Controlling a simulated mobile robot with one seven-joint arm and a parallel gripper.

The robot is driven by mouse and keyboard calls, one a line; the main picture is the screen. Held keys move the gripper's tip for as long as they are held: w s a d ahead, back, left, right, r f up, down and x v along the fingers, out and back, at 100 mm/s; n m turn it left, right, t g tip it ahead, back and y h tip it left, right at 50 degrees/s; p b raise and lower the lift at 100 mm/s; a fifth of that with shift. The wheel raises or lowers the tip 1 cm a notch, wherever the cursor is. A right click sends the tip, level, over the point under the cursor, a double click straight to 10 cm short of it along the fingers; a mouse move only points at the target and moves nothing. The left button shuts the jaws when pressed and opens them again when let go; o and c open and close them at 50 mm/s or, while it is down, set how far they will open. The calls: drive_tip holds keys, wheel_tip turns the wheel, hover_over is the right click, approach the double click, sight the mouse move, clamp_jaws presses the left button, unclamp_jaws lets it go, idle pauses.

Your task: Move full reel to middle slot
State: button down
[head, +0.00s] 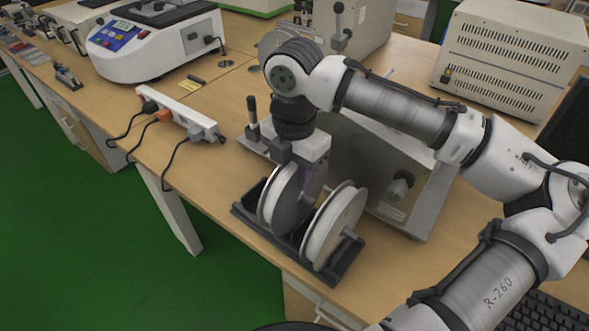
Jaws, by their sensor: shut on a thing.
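A black reel rack (240,212) stands at the front edge of the wooden bench. My gripper (298,166) points down over the rack and is shut on a reel (287,205) with a grey side and a pale rim, at its upper part. This reel is upright, at about the middle of the rack; whether it touches the rack is hard to tell. A second, white reel (333,226) stands upright at the rack's right end, close beside the held one. The rack's left end looks empty. My fingertips are partly hidden, and how full each reel is is unclear.
A grey metal box with a knob (400,186) stands close behind the rack on the right. A white power strip (180,111) with plugs and cables lies to the left. A white lab device (155,40) stands farther back. Bench surface between strip and rack is clear.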

drive_tip(key=shift+f, duration=0.1)
drive_tip(key=shift+f+b, duration=0.3)
drive_tip(key=shift+f, duration=0.75)
idle(0.4)
drive_tip(key=shift+c, duration=2)
unclamp_jaws()
drive_tip(key=shift+r, duration=0.15)
wheel_tip(320, 180, up, 7)
drive_tip(key=p, duration=0.7)
